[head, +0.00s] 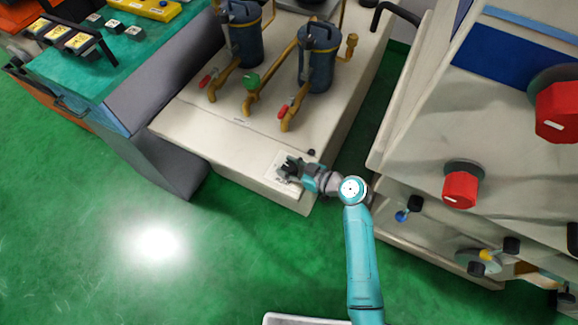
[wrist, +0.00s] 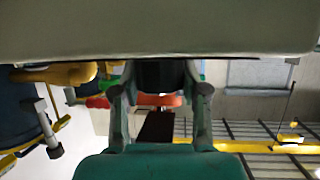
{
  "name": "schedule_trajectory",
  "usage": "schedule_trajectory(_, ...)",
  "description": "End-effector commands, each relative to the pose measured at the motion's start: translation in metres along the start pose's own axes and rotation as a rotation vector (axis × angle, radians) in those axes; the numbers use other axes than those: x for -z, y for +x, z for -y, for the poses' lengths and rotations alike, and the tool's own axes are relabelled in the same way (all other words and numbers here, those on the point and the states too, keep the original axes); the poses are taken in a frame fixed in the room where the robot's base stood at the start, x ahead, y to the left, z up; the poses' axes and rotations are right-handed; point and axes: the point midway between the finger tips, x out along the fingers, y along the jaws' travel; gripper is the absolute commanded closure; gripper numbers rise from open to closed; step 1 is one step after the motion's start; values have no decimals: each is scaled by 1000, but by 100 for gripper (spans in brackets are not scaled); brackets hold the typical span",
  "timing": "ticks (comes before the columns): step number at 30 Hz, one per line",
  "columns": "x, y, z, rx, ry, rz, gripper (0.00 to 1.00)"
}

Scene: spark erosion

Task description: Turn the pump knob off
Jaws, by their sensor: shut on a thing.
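The pump unit (head: 222,143) is a long pale box with two dark cylindrical filters (head: 243,40) on top. A light label plate (head: 275,163) sits at its near right corner. My gripper (head: 289,171) reaches over this plate from the right. In the wrist view my gripper (wrist: 161,88) is shut on the dark pump knob (wrist: 161,76), with a finger on each side, close to the pale surface (wrist: 160,30). The knob's pointer and setting are hidden by my fingers.
Brass pipes with a green valve handle (head: 252,81) and red valve handles (head: 283,111) stand behind the plate. A pale machine with large red knobs (head: 460,188) stands close on the right. The green floor (head: 110,225) at front left is clear.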

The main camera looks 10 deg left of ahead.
Motion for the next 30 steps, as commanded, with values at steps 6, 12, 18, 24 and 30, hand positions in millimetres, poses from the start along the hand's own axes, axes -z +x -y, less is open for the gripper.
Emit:
schedule_trajectory(6, -1, 0, -2, 141, -58, 3, 91)
schedule_trajectory(12, -2, 0, -1, 229, -94, 4, 91)
schedule_trajectory(18, -3, 0, 0, 274, -111, 5, 91)
schedule_trajectory(24, -3, 0, 0, 286, -116, 6, 91)
schedule_trajectory(30, -3, 0, 0, 286, -116, 7, 91)
